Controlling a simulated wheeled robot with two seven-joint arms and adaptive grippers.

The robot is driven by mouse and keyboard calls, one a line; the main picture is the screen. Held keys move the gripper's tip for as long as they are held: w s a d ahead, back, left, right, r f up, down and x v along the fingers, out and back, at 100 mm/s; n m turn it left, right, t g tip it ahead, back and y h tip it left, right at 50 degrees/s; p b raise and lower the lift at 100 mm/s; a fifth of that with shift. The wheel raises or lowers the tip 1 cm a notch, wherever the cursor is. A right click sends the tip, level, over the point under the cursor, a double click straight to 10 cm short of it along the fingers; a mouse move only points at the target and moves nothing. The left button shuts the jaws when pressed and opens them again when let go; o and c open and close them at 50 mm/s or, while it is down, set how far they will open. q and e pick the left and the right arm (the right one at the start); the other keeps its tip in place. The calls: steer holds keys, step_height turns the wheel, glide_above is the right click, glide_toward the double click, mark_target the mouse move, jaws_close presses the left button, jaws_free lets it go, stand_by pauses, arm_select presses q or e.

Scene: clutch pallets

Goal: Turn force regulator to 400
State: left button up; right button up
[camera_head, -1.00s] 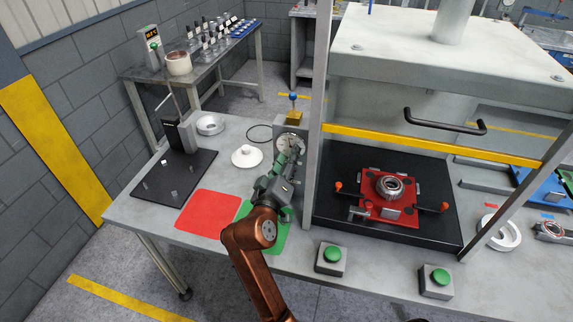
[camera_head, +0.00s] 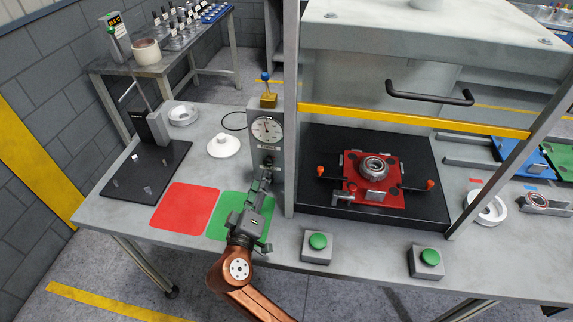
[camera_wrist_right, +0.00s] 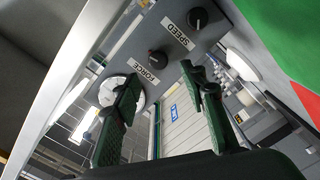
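The regulator panel is the front of a grey box (camera_head: 264,157) left of the press, with a round white dial gauge (camera_head: 267,130) near its top. In the right wrist view, the black FORCE knob (camera_wrist_right: 157,58) sits beside its FORCE label (camera_wrist_right: 147,77). A black SPEED knob (camera_wrist_right: 197,18) is farther up and right. My right gripper (camera_head: 262,182) is below the gauge, in front of the box. Its two fingers are apart and empty in the wrist view (camera_wrist_right: 160,76), with the FORCE knob beyond the tips. The gauge reading is too small to tell. My left gripper is out of view.
A red mat (camera_head: 185,208) and a green mat (camera_head: 226,230) lie at the table's front. The press frame post (camera_head: 290,120) stands close right of the box. Two green buttons (camera_head: 318,241) (camera_head: 430,257) are at the front edge. A white lidded part (camera_head: 223,147) sits left.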

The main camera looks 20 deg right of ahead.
mark_target(267, 164)
steer(key=x, duration=0.3)
steer(key=shift+w+d+b, duration=0.1)
steer(key=shift+w+b, duration=0.2)
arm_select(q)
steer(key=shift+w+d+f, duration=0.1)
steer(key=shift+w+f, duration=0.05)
arm_select(e)
steer(key=shift+x, duration=1.95)
steer(key=shift+s+d, duration=0.1)
steer(key=shift+d, duration=0.05)
steer(key=shift+c, duration=0.3)
jaws_close()
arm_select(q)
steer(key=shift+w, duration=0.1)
